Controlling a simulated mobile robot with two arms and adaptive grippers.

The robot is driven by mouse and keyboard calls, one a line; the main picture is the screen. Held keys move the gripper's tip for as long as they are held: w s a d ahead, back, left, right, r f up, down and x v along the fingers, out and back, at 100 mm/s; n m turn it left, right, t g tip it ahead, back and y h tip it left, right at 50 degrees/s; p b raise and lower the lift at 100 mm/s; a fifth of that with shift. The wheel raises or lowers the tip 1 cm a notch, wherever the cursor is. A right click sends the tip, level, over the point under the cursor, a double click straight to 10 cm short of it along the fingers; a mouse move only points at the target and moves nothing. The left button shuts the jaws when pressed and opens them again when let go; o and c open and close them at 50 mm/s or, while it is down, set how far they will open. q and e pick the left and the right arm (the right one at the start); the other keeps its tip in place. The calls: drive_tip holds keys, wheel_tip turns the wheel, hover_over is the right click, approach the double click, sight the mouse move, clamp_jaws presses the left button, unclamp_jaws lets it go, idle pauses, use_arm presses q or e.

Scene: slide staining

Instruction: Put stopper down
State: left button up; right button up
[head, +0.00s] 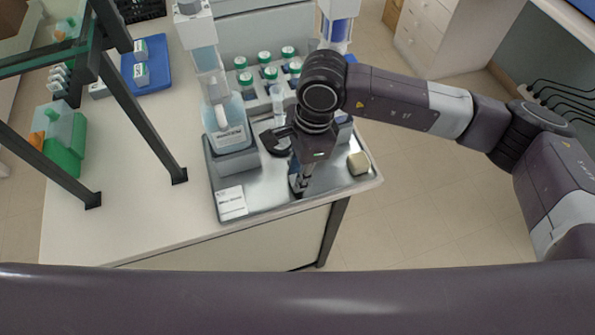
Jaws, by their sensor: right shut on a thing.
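My right gripper (299,185) reaches down over the front part of a metal tray (262,206) on the bench. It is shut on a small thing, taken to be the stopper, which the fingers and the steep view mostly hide. I cannot tell whether the stopper touches the tray. A clear narrow vessel (278,104) stands just behind the gripper, partly covered by it. My left gripper is not in view.
On the tray, a large clear bottle (225,125) stands left of the gripper, a white label card (232,203) lies front left, and a beige block (359,163) sits right. Several green-capped bottles (264,58) stand behind. A dark frame (143,118) stands left.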

drive_tip(key=shift+f, duration=0.15)
drive_tip(key=o, duration=0.7)
drive_tip(key=shift+o, duration=0.2)
drive_tip(key=shift+r, duration=0.35)
wheel_tip(320, 180, up, 12)
drive_tip(key=d+b, duration=0.1)
drive_tip(key=b, duration=0.2)
drive_tip(key=shift+w+d+f+b, duration=0.2)
drive_tip(key=shift+w+d+b, duration=0.05)
drive_tip(key=shift+d+b, duration=0.05)
